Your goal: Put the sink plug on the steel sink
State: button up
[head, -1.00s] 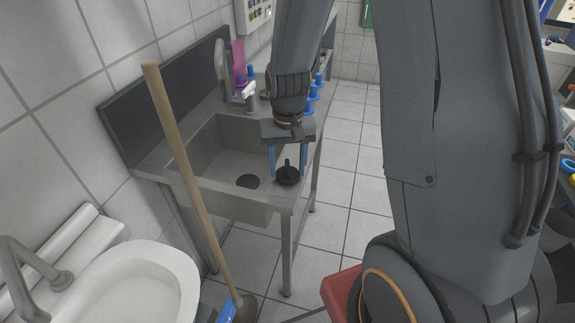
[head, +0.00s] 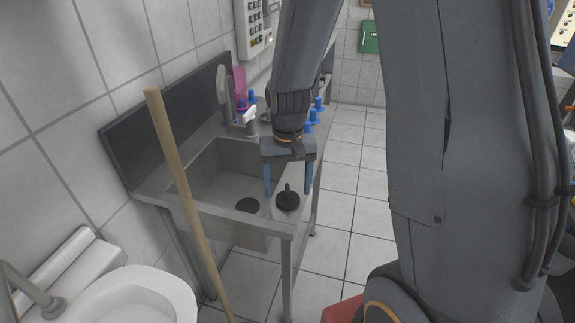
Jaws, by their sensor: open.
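The black sink plug (head: 288,199), a round disc with an upright stem, sits on the flat rim at the right front of the steel sink (head: 215,218). My gripper (head: 288,192) is open, with its two blue fingers pointing down on either side of the plug's stem. The fingers look apart from the plug and somewhat above or behind it. The sink basin is empty apart from a dark round drain (head: 248,205) at its bottom.
A wooden pole (head: 180,170) leans in front of the sink. A white basin (head: 135,297) is at the lower left. Blue and pink items (head: 241,90) stand at the sink's back.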

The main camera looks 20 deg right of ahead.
aim_at(288, 188)
notch_tip(288, 188, up, 10)
jog(key=b, duration=0.2)
jog(key=s+f+n+t, duration=0.1)
jog(key=s+f+n, duration=0.1)
jog(key=s+f, duration=0.4)
jog(key=s, duration=0.3)
jog(key=shift+s+n, duration=0.2)
jog(key=shift+n, duration=0.1)
jog(key=shift+a, duration=0.1)
